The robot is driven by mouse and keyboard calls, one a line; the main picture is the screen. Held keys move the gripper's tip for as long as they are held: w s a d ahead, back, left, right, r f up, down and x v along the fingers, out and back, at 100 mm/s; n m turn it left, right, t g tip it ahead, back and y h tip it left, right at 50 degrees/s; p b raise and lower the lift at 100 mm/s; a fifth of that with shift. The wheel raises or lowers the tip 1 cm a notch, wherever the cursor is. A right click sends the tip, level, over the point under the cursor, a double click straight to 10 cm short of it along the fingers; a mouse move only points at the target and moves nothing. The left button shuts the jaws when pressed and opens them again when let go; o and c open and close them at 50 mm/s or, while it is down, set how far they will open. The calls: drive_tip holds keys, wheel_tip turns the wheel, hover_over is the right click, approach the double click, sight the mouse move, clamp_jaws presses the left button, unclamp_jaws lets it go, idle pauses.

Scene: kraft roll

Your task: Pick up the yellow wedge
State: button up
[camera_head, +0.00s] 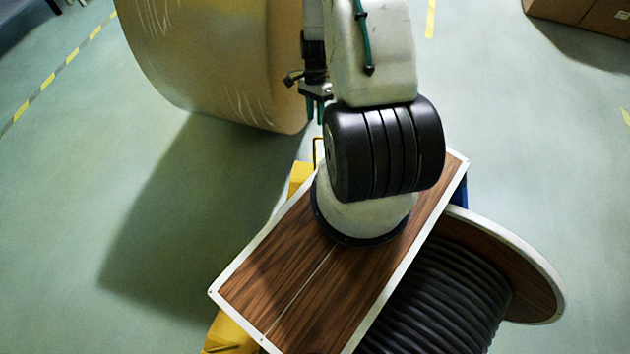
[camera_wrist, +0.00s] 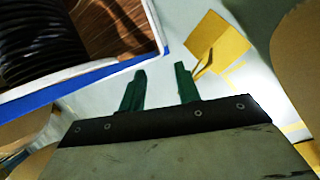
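The yellow wedge (camera_wrist: 219,44) lies on the floor in the wrist view, beyond my fingertips and to their right. A thin yellow handle-like part points toward my gripper. In the head view a part of the wedge (camera_head: 300,176) shows beside the wood-topped panel, which hides the rest. My gripper (camera_wrist: 160,80) has two green fingers, spread apart with nothing between them. They do not appear to touch the wedge. In the head view my gripper (camera_head: 320,108) is partly hidden behind my arm, near the big roll.
A large brown kraft roll (camera_head: 220,60) stands close to my gripper and wedge. A reel of black cable (camera_head: 440,300) is at lower right. Cartons (camera_head: 590,15) lie at the far top right.

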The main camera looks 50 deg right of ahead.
drive_tip(key=d+f+m, duration=0.1)
drive_tip(key=f+m, duration=0.1)
drive_tip(key=f, duration=0.2)
drive_tip(key=w+d+f+m+t+h, duration=0.1)
drive_tip(key=d+f+m, duration=0.1)
drive_tip(key=f+m, duration=0.1)
drive_tip(key=d+f+m, duration=0.2)
drive_tip(key=f+m, duration=0.1)
drive_tip(key=f, duration=0.1)
drive_tip(key=shift+w+d+f+t+h, duration=0.15)
drive_tip(key=shift+f+t+h, duration=0.15)
drive_tip(key=shift+t, duration=0.1)
drive_tip(key=shift+m+h, duration=0.3)
drive_tip(key=shift+m, duration=0.4)
drive_tip(key=f, duration=0.7)
drive_tip(key=shift+s+f, duration=0.2)
drive_tip(key=shift+f, duration=0.2)
clamp_jaws()
